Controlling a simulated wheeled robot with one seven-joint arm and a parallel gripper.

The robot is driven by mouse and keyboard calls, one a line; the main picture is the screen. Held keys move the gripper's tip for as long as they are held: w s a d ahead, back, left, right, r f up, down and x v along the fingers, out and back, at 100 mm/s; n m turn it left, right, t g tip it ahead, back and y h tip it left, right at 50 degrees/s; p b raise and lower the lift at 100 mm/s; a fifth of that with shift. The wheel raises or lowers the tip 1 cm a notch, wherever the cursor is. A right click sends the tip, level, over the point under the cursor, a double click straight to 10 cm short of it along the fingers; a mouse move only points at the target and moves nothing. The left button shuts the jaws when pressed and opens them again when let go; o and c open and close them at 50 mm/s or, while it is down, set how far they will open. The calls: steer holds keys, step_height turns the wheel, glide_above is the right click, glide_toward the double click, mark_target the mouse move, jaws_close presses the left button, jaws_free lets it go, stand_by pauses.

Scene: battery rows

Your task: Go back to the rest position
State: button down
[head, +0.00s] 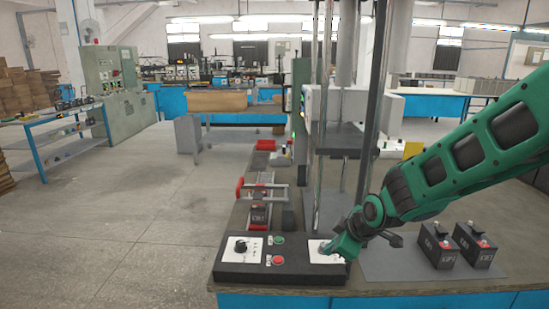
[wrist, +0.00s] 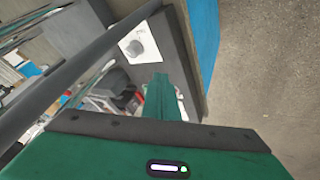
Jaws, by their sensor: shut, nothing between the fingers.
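My green arm reaches in from the right in the head view. My gripper (head: 328,253) is shut and empty, low over the right white plate (head: 316,246) of the black control panel (head: 285,273). Whether it touches the panel I cannot tell. The gripper hides part of that plate. In the wrist view my gripper (wrist: 160,80) points at the panel, near a white plate with a dark knob (wrist: 134,48).
The panel's left plate carries a black knob (head: 240,246), beside a green button (head: 278,239) and a red button (head: 278,260). Two batteries (head: 436,245) (head: 474,244) stand on a grey mat (head: 390,262) to the right. Metal columns (head: 369,120) rise behind the gripper. The floor at left is clear.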

steer(key=s+d+r+m+g+h, duration=0.2)
steer(key=s+d+m, duration=0.4)
steer(key=d, duration=0.4)
steer(key=s+d+r+m+g+h, duration=0.15)
steer(key=s+d+m, duration=0.25)
steer(key=s+d, duration=0.55)
steer(key=s+d+r+m+g, duration=0.1)
steer(key=s+m, duration=0.3)
steer(key=s, duration=0.4)
steer(key=s+d+r+m+g, duration=0.2)
steer(key=s+d+m, duration=0.2)
steer(key=s, duration=0.5)
steer(key=shift+s+d+m+y, duration=0.2)
steer(key=shift+d+m+y, duration=0.1)
steer(key=shift+d+y, duration=0.05)
steer(key=shift+w+f, duration=0.2)
steer(key=shift+w, duration=0.45)
